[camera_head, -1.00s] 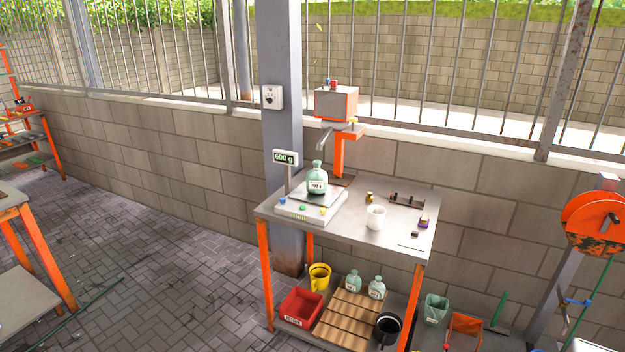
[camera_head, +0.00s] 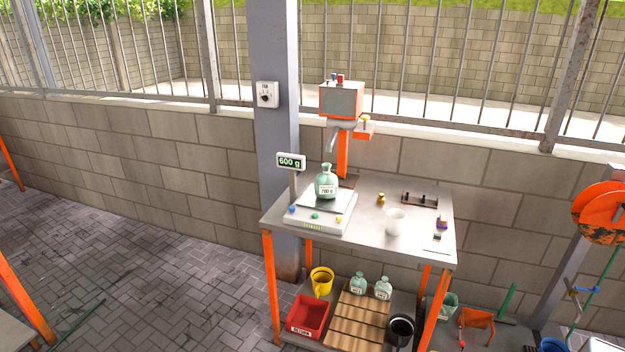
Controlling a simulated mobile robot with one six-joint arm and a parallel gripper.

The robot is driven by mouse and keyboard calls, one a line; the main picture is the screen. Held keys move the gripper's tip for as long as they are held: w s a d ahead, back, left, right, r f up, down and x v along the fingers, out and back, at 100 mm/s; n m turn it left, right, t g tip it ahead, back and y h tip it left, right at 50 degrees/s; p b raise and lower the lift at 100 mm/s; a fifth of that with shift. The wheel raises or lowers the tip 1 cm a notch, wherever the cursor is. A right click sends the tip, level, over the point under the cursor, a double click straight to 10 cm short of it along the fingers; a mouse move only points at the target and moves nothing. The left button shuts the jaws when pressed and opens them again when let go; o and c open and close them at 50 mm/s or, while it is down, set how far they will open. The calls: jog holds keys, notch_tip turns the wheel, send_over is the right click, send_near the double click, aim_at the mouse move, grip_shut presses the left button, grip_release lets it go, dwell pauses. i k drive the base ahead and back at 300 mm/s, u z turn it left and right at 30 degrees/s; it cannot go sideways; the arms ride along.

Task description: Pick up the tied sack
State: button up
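A green tied sack (camera_head: 326,183) with a white label stands upright on the scale (camera_head: 322,218) on the metal table. The label seems to read 700 g, while the scale's display (camera_head: 291,161) shows 600 g. Two similar small sacks, one on the left (camera_head: 358,284) and one on the right (camera_head: 383,289), stand on the lower shelf at the back of a wooden slatted board. My gripper is not in view.
On the tabletop (camera_head: 372,240) are a white cup (camera_head: 396,222), a small brass weight (camera_head: 381,199) and a dark rack (camera_head: 420,200). An orange-framed machine (camera_head: 342,100) stands behind the scale. Below are a red bin (camera_head: 308,316) and yellow bucket (camera_head: 321,281). Paved floor at left is mostly clear.

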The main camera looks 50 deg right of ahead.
aim_at(326, 182)
jog(key=z, duration=0.1)
jog(key=i, duration=1.15)
jog(key=u, duration=0.1)
